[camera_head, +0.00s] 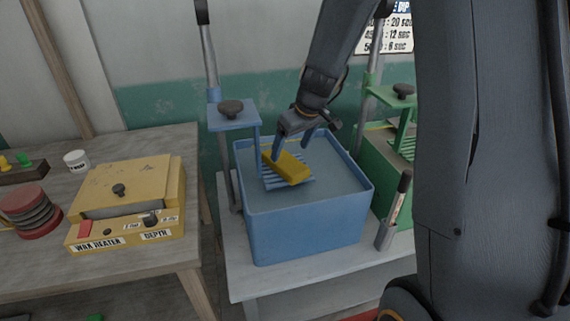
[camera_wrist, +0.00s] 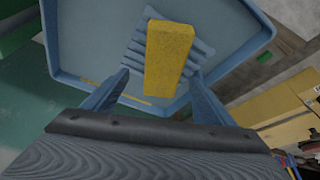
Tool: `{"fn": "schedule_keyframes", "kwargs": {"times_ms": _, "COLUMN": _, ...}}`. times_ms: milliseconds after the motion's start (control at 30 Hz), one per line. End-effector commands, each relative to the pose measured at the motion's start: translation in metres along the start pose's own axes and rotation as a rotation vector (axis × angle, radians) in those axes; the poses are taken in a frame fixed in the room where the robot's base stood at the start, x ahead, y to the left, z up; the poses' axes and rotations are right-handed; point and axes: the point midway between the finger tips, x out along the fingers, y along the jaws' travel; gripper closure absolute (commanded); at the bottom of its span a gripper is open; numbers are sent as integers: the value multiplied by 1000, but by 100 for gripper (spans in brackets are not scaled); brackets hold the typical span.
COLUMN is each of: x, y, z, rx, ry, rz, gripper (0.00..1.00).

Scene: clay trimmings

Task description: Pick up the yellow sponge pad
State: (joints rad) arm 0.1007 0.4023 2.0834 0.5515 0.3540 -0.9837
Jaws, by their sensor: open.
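The yellow sponge pad (camera_head: 286,167) lies tilted on a blue slatted rack (camera_head: 272,183) inside the blue tub (camera_head: 310,226). In the wrist view the yellow sponge pad (camera_wrist: 168,58) is a speckled block above the rack (camera_wrist: 199,46), its near end between the fingers. My gripper (camera_head: 292,143) is over the tub at the pad's upper end. In the wrist view my gripper (camera_wrist: 155,92) is open, one blue finger on each side of the pad. Whether the fingers touch it cannot be told.
A yellow wax heater (camera_head: 130,200) stands on the wooden bench at left, near dark stacked discs (camera_head: 30,210) and a white jar (camera_head: 76,161). A green tub (camera_head: 382,165) stands right of the blue tub. A blue lever post with a knobbed plate (camera_head: 232,113) rises at the tub's left.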

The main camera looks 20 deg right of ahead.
Motion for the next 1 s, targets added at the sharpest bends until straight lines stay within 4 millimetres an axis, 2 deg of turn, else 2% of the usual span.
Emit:
{"fn": "schedule_keyframes", "kwargs": {"times_ms": 400, "x": 44, "y": -6, "z": 3, "rx": 1, "ry": -2, "rz": -1, "gripper": 22}}
{"fn": "schedule_keyframes", "kwargs": {"times_ms": 700, "x": 48, "y": -6, "z": 2, "rx": 0, "ry": -1, "rz": 0, "gripper": 22}}
{"fn": "schedule_keyframes", "kwargs": {"times_ms": 767, "x": 48, "y": -6, "z": 2, "rx": 0, "ry": -1, "rz": 0, "gripper": 30}}
{"fn": "schedule_keyframes", "kwargs": {"times_ms": 1000, "x": 48, "y": -6, "z": 2, "rx": 0, "ry": -1, "rz": 0, "gripper": 71}}
